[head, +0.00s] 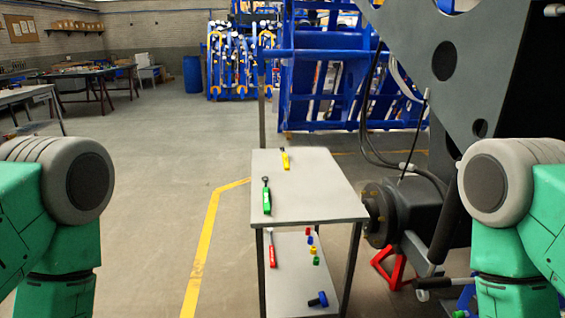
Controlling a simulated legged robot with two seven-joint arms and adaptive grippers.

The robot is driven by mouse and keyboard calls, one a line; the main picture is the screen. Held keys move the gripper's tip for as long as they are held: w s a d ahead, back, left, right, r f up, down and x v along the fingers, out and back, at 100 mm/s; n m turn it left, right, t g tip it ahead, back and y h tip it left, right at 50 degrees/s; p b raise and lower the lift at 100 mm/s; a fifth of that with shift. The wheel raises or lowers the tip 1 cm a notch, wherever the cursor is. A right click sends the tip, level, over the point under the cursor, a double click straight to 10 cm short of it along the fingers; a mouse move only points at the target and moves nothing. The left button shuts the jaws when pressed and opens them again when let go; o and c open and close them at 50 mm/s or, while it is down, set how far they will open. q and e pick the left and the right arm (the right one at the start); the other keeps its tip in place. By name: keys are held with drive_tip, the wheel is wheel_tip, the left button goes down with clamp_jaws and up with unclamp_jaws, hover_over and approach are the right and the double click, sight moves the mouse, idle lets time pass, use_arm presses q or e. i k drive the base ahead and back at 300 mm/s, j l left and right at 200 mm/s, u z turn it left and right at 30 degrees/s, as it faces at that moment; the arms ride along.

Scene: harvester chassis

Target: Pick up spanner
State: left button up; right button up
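A tool with a green handle and dark head (267,198) lies on the left part of the grey table top (315,192). A tool with a yellow handle (286,160) lies farther back on the same top. A tool with a red handle (271,252) lies on the lower shelf (290,285). I cannot tell for sure which of these is the spanner. My green and grey arm links show at the left and right edges. Neither gripper is in view.
Several small coloured pieces (314,250) and a blue part (318,300) lie on the lower shelf. The dark chassis (400,210) stands close to the table's right side, with a red stand (393,268) below. The floor left of the table is clear, with a yellow line (205,250).

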sight(286, 165)
drive_tip(key=z, duration=1.55)
drive_tip(key=u, duration=1.55)
drive_tip(key=i+j+u, duration=0.45)
drive_tip(key=j, duration=0.15)
drive_tip(key=i+j+u, duration=0.4)
drive_tip(key=i, duration=0.2)
drive_tip(key=i+j+u, duration=0.25)
drive_tip(key=i+u, duration=0.2)
drive_tip(key=i+z, duration=0.3)
drive_tip(key=i, duration=0.2)
drive_tip(key=i+j+z, duration=0.25)
drive_tip(key=i, duration=0.25)
drive_tip(key=i+j+z, duration=0.15)
drive_tip(key=i+z, duration=0.15)
drive_tip(key=i, duration=0.2)
